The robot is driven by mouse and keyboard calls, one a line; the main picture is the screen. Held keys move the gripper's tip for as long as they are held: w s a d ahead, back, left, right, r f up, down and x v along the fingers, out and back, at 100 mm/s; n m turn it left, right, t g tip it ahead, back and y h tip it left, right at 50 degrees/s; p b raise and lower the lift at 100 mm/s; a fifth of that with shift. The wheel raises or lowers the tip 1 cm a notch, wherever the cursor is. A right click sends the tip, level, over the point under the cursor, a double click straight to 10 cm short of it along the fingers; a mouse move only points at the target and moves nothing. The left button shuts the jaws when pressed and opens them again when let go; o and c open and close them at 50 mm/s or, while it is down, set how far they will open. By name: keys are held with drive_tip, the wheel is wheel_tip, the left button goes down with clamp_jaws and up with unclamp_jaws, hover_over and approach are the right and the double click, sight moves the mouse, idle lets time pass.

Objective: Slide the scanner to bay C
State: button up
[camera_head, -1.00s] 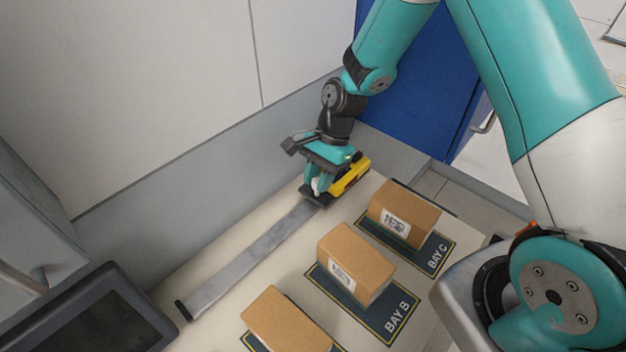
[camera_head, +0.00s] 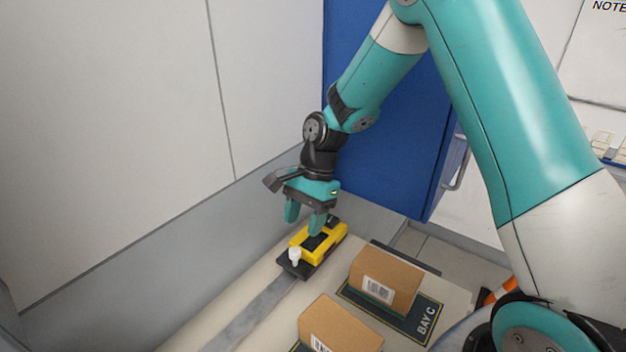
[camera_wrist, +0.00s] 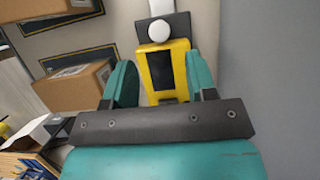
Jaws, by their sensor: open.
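The yellow and black scanner (camera_head: 325,238) sits on a dark carriage with a white knob (camera_head: 295,255) at the far end of the grey rail (camera_head: 245,322), across from the bay C mat (camera_head: 412,318). My gripper (camera_head: 304,222) is open and empty, just above and beside the scanner, apart from the knob. In the wrist view, the scanner (camera_wrist: 166,72) shows between my two teal fingers, with the white knob (camera_wrist: 159,30) beyond them. The rail's near part is cut off in the head view.
A cardboard box (camera_head: 386,280) stands on the bay C mat, and another box (camera_head: 338,330) stands nearer. A grey wall (camera_head: 130,275) runs close along the rail's left side. A blue door (camera_head: 385,130) stands behind my arm.

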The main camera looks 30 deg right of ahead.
drive_tip(key=b+v, duration=0.1)
drive_tip(key=v, duration=1)
drive_tip(key=shift+r, duration=0.1)
drive_tip(key=s+a+n+t+b, duration=0.1)
drive_tip(key=s+a+n, duration=0.3)
drive_tip(key=s+n, duration=0.6)
drive_tip(key=s+a+n+t+b, duration=0.1)
drive_tip(key=s+a+n+b, duration=0.2)
drive_tip(key=s+n, duration=0.6)
drive_tip(key=s+a, duration=0.2)
drive_tip(key=s, duration=0.3)
drive_tip(key=shift+s+a+r+n, duration=0.2)
drive_tip(key=shift+s+a+n, duration=0.1)
drive_tip(key=shift+n, duration=0.1)
drive_tip(key=shift+w, duration=0.1)
